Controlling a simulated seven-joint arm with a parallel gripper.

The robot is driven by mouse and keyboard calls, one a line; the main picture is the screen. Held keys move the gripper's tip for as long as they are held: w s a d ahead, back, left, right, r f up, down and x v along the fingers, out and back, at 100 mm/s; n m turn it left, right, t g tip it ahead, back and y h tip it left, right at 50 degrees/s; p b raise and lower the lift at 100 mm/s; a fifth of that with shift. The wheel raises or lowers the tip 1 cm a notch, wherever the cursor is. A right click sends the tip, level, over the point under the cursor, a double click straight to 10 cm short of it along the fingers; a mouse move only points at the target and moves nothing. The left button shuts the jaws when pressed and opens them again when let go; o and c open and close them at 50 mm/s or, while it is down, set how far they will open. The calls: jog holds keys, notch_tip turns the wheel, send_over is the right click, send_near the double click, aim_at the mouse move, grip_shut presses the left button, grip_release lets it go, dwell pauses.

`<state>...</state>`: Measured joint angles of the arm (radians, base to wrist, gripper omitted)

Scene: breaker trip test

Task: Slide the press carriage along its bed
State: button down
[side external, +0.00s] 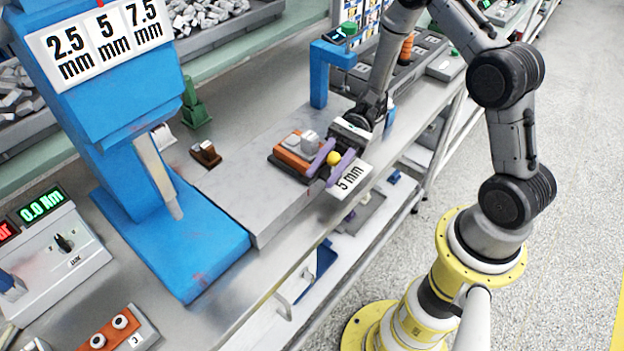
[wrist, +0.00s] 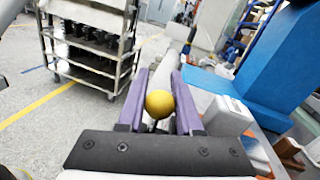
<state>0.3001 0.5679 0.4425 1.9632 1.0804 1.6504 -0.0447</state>
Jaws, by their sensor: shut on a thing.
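The press carriage (side external: 290,152) is an orange and dark block with light grey parts on top. It sits toward the right end of the flat grey metal bed (side external: 245,195), apart from the blue press (side external: 130,150). A yellow ball knob (side external: 334,158) is at its near right side, by a white "5 mm" plate (side external: 349,179). My gripper (side external: 328,163) has purple fingers on either side of the knob and is shut on it. The knob also shows between the fingers in the wrist view (wrist: 160,103). The knob's stem is mostly hidden.
A torque readout box (side external: 55,250) and an orange block (side external: 118,330) are at lower left. A small brown block (side external: 205,154) lies behind the bed. The bed between carriage and press looks clear.

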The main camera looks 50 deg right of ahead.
jog(key=d, duration=1.7)
jog(key=shift+d, duration=0.35)
jog(key=c, duration=0.9)
grip_release()
jog(key=shift+d, duration=0.1)
jog(key=shift+o, duration=0.2)
jog(key=s+a+r, duration=0.3)
jog(key=s+r, duration=1)
jog(key=shift+s, duration=0.35)
jog(key=shift+a, duration=0.15)
